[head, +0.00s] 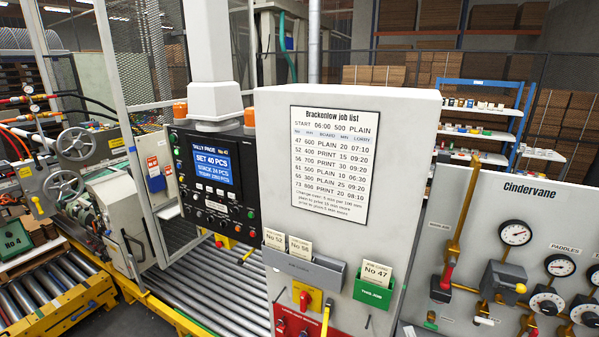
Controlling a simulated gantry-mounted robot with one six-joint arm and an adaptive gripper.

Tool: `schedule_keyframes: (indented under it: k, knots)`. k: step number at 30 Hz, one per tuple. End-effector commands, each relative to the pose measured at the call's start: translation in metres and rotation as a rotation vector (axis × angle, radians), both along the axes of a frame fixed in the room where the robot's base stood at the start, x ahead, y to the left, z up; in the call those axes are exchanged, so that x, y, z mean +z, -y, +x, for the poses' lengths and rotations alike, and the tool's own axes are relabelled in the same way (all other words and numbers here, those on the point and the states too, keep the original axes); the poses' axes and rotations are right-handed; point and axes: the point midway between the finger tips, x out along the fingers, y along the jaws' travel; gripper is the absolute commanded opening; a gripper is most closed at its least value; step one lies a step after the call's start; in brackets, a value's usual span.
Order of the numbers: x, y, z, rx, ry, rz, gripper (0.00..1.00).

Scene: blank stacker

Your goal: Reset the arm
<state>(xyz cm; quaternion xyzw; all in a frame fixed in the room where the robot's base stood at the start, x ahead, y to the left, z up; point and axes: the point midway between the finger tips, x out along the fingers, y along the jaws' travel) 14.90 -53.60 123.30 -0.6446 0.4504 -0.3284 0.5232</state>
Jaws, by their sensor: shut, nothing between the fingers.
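My arm and my gripper do not show in the head view, so I cannot see where the gripper is or how its fingers stand. A control panel (213,205) with a blue screen (212,164) hangs left of centre. The screen reads "SET 40 PCS". A grey cabinet (268,130) stands right of it, with a "Brackenlow job list" sheet (331,163) on its face. Below the sheet are a grey card holder (304,268) with two cards and a green "THIS JOB" holder (374,291) with a card marked No 47.
A roller conveyor (215,292) runs behind the cabinet. A yellow-framed roller bed (45,292) and handwheels (77,144) are at left. The "Cindervane" panel (480,215) with gauges and valves fills the right. A blue rack (487,86) and stacked boards (565,120) stand behind.

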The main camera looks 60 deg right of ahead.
Motion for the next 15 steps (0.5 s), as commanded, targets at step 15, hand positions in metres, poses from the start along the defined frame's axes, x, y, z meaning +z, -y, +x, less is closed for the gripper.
schedule_keyframes:
  k: [15]
  knots:
    - [0.116,-0.282,0.297,0.872,-0.718,-0.406,0.0]
